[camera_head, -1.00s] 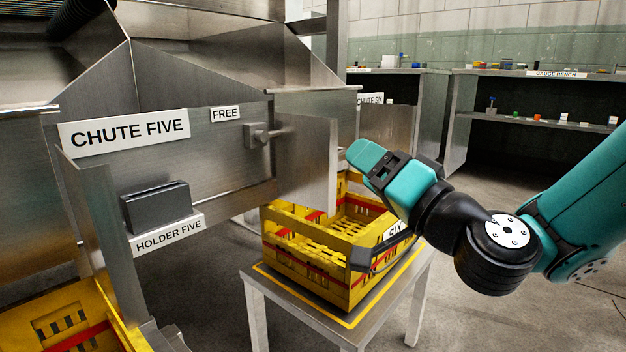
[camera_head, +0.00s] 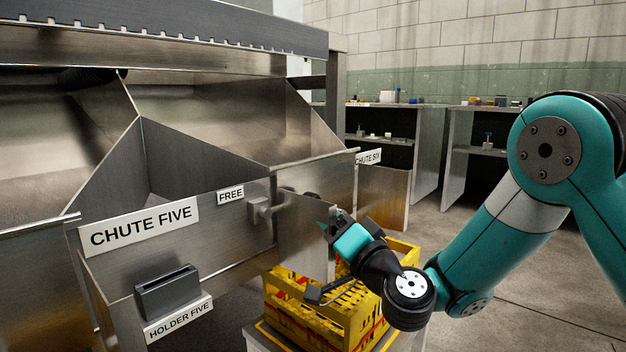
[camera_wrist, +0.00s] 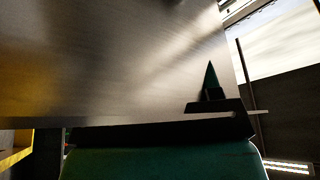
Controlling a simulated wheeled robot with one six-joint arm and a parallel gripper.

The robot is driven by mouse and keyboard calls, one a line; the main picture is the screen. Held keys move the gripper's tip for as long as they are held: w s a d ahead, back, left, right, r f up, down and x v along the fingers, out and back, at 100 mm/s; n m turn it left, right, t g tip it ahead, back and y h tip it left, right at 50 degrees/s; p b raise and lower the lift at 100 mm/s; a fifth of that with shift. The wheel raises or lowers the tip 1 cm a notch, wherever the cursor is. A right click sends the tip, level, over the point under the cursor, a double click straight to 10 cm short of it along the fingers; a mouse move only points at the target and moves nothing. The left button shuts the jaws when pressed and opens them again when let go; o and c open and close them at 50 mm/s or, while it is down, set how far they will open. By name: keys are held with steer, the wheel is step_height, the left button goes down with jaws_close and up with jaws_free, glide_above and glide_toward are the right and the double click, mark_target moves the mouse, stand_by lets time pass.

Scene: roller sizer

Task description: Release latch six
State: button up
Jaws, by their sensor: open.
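My gripper (camera_head: 332,228) is open and empty in the head view, at the right edge of a steel side panel (camera_head: 305,240), above a yellow crate. In the wrist view, a dark pointed finger (camera_wrist: 211,90) shows against a broad steel sheet (camera_wrist: 120,65); I cannot tell whether they touch. The chute six sign (camera_head: 368,157) is partly covered, on a steel front beyond the panel. No latch labelled six can be made out. A grey latch block with a short rod (camera_head: 260,210) sits right of the FREE sign (camera_head: 230,194), on the chute five front.
The chute five sign (camera_head: 141,226) and holder five (camera_head: 167,291) are at the left. The yellow crate (camera_head: 352,325) stands on a low stand below my gripper. A bar-like handle (camera_head: 325,291) shows over it. Benches (camera_head: 400,130) stand behind; open floor lies right.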

mark_target(315, 203)
steer(key=p+x, duration=0.3)
steer(key=p, duration=0.1)
steer(key=p+x, duration=0.1)
steer(key=x, duration=0.1)
steer(key=shift+w+a+r+p, duration=0.15)
steer(key=shift+r+p, duration=0.2)
steer(key=shift+p, duration=0.05)
steer(key=shift+w+a+f+p, duration=0.1)
steer(key=shift+w+a+p, duration=0.35)
steer(key=shift+w+p, duration=0.2)
steer(key=shift+c, duration=0.4)
jaws_close()
